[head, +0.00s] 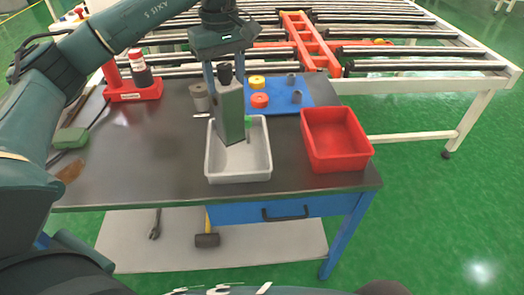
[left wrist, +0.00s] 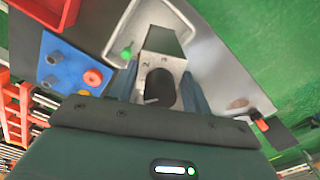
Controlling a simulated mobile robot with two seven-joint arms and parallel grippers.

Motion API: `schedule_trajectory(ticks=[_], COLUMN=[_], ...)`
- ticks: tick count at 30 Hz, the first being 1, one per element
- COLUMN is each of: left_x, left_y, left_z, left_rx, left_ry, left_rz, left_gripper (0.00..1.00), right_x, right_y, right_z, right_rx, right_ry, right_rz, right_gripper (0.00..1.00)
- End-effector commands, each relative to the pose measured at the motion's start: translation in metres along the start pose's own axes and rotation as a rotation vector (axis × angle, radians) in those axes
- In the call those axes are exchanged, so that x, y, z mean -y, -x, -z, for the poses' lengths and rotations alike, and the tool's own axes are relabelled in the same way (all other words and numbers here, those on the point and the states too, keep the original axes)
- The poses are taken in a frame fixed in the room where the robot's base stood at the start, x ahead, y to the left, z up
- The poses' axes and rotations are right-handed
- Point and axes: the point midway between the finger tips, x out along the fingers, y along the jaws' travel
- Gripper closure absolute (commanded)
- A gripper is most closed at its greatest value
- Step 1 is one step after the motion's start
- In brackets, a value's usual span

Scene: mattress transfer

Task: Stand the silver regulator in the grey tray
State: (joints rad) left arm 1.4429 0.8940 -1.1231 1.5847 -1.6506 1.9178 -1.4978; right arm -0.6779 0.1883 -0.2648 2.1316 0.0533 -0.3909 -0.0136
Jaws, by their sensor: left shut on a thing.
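The silver regulator (head: 230,115), a tall grey block with a black knob on top, is held by my left gripper (head: 226,78). It hangs over the grey tray (head: 240,178), slightly tilted, with its lower end above or inside the tray; contact with the floor cannot be told. The left wrist view shows the regulator (left wrist: 164,42) and its black knob between the fingers of the left gripper (left wrist: 160,85). The tray (left wrist: 118,32) lies beyond it there. A small green-topped item (head: 248,120) shows beside the regulator at the tray's back. My right gripper is not in view.
A red bin (head: 335,140) stands right of the tray. A blue mat (head: 320,92) with orange, yellow and grey-blue parts lies behind.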

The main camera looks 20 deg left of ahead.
Motion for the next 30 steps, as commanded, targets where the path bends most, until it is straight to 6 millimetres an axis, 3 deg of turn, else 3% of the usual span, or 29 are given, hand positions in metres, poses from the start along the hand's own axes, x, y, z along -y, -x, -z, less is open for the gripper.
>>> schedule_trajectory(ticks=[5,15,30], left_x=[0.001,0.001,0.000], left_y=[-0.003,-0.055,-0.098], left_z=[0.000,0.000,0.000], left_rx=[-0.001,0.000,-0.002], left_ry=[-0.039,-0.044,-0.041], left_rz=[-0.001,-0.001,-0.003], left_gripper=[1.00,1.00,1.00], right_x=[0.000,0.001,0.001], right_y=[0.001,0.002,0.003], right_z=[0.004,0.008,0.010], right_rx=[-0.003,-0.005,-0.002], right_ry=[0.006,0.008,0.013], right_rz=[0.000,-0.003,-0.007], right_gripper=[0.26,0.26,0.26])
